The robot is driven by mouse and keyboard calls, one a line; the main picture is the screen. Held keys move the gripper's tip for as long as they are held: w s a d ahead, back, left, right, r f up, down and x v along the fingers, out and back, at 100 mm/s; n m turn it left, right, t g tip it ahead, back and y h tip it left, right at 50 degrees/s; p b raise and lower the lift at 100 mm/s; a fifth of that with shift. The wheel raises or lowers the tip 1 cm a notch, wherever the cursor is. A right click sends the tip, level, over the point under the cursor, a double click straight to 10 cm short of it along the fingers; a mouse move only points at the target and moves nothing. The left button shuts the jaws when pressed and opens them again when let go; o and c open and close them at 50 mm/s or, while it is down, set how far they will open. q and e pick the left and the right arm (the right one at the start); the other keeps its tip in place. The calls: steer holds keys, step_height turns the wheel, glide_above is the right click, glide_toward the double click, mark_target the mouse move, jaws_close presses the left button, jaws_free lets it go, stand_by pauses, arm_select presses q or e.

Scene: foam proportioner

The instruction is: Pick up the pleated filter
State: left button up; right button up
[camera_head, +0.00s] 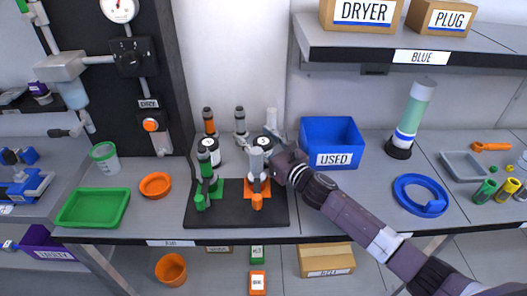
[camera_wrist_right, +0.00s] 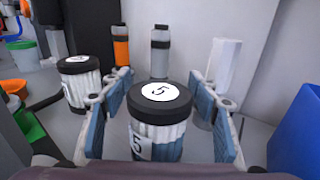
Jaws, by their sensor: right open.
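A pleated filter (camera_wrist_right: 157,134) with white pleats and a black cap marked 5 stands upright between the blue-padded fingers of my right gripper (camera_wrist_right: 160,100). The fingers are open around it; I cannot tell whether they touch it. In the head view my right gripper (camera_head: 268,142) is over this filter's cap, behind the orange stand (camera_head: 257,189). A second, similar filter (camera_wrist_right: 80,85) stands to the left in the wrist view, outside the fingers, and its cap (camera_head: 207,142) shows in the head view. My left gripper is not in view.
A blue USED bin (camera_head: 333,157) stands close on the right. The dark mat (camera_head: 235,218) with the green stand (camera_head: 205,182) lies in front.

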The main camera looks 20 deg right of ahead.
steer(key=shift+x, duration=1.05)
steer(key=shift+c, duration=0.7)
steer(key=c, duration=1.3)
